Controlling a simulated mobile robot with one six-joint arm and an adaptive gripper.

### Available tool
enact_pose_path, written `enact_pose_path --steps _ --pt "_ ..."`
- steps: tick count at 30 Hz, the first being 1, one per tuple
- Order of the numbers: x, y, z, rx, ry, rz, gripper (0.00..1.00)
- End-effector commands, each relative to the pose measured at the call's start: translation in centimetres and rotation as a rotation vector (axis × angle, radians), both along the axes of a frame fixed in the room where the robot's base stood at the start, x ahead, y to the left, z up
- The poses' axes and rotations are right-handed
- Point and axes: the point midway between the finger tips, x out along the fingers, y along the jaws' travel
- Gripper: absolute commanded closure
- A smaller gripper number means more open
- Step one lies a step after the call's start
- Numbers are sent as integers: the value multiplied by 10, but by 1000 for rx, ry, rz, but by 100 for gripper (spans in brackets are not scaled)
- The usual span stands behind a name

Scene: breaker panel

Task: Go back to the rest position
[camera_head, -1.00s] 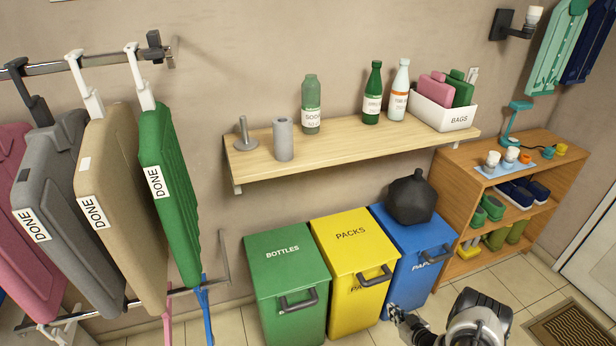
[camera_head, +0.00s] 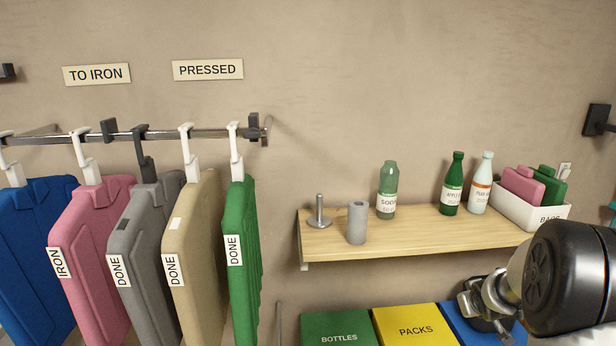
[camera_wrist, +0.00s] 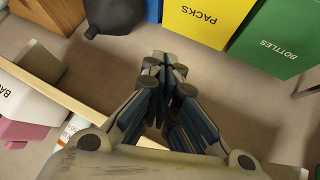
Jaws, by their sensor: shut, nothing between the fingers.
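My gripper (camera_wrist: 167,65) shows in the wrist view with its fingers drawn together and nothing between them. It hangs clear of everything, with the shelf edge (camera_wrist: 75,100) to its left and the bins beyond its tips. In the head view my arm reaches in from the right, in front of the shelf's right end and the blue bin (camera_head: 459,326). The fingertips cannot be made out clearly there.
A shelf (camera_head: 400,240) holds bottles, a grey roll (camera_head: 357,222) and a white BAGS box (camera_head: 515,212). Green (camera_head: 340,328) and yellow (camera_head: 415,325) bins stand below. A black bag (camera_wrist: 105,14) sits by the blue bin. Garments hang on a rail (camera_head: 200,134) at left.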

Motion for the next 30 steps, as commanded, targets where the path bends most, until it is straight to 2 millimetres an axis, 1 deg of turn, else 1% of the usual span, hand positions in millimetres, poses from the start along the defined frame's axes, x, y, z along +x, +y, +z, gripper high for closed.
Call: enact_pose_path --steps 1,3,5,6,8,9,11,12,14,15,17,18,20,21,24,27,30 --pt "-8 19 29 -1 4 -5 100" --pt "-25 44 57 8 20 -20 100" --pt "-43 66 79 20 37 -30 100" --pt "-56 80 92 29 46 -37 100" --pt "-77 103 110 46 60 -43 100" --pt "-92 118 120 60 71 -46 100" --pt "-117 140 133 81 89 -47 100" --pt "-134 155 140 97 99 -47 100" --pt "-161 176 148 122 118 -43 100" --pt "-180 190 152 141 131 -38 100" --pt "-209 210 156 169 151 -29 100" --pt "-228 223 157 189 167 -21 100" --pt "-256 241 157 218 188 -7 100" --pt "-273 251 155 237 202 3 100" --pt "-309 271 150 276 234 29 100" --pt "-334 284 145 303 259 49 100" --pt "-346 290 142 317 272 59 100"
